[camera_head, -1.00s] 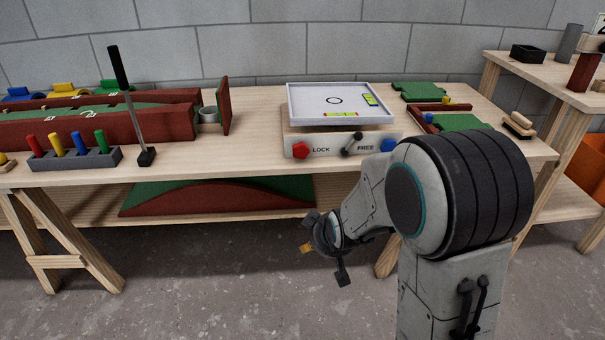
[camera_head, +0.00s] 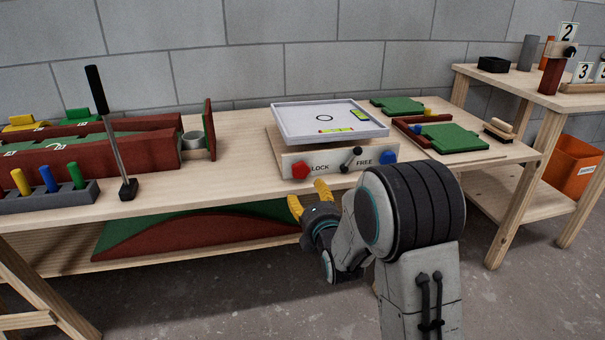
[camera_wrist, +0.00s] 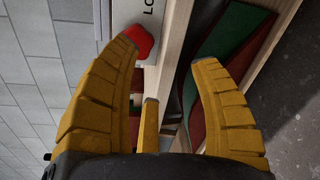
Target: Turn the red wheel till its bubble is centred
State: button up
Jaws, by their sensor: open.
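The red wheel (camera_head: 300,171) is a faceted knob at the left of the white front panel of the tilting-tray unit. My gripper (camera_head: 308,195) is open and empty, with yellow fingers, just below and in front of the red wheel, apart from it in the head view. In the wrist view the red wheel (camera_wrist: 139,43) shows beside the tip of the left finger, not between the fingers. The tray (camera_head: 285,132) carries two yellow-green vials, one along its front edge (camera_head: 338,131) and one at the right (camera_head: 359,114). Their bubbles are too small to place.
A black lever (camera_head: 350,157) stands between LOCK and FREE; its setting is unclear. A blue wheel (camera_head: 389,157) is at the panel's right. A tall black-handled lever (camera_head: 112,140) and pegs stand left. Bare bench top (camera_head: 232,171) lies left of the unit.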

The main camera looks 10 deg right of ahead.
aim_at(302, 171)
jog(key=shift+w+r+n+t+b, duration=0.25)
jog(key=shift+w+r+n, duration=0.2)
jog(key=shift+w+n, duration=0.7)
jog(key=shift+w+r+n+t+b, duration=0.2)
jog(key=shift+w+r+n, duration=0.2)
jog(key=shift+w+n, duration=0.75)
jog(key=shift+w+r+n+t+b, duration=0.2)
jog(key=shift+w+r+n, duration=0.45)
jog(key=shift+w, duration=0.8)
jog(key=shift+f, duration=0.2)
jog(key=shift+c, duration=0.4)
jog(key=c, duration=0.8)
jog(key=shift+r+n, duration=0.15)
jog(key=shift+n, duration=0.8)
jog(key=shift+c, duration=0.2)
jog(key=o, duration=0.9)
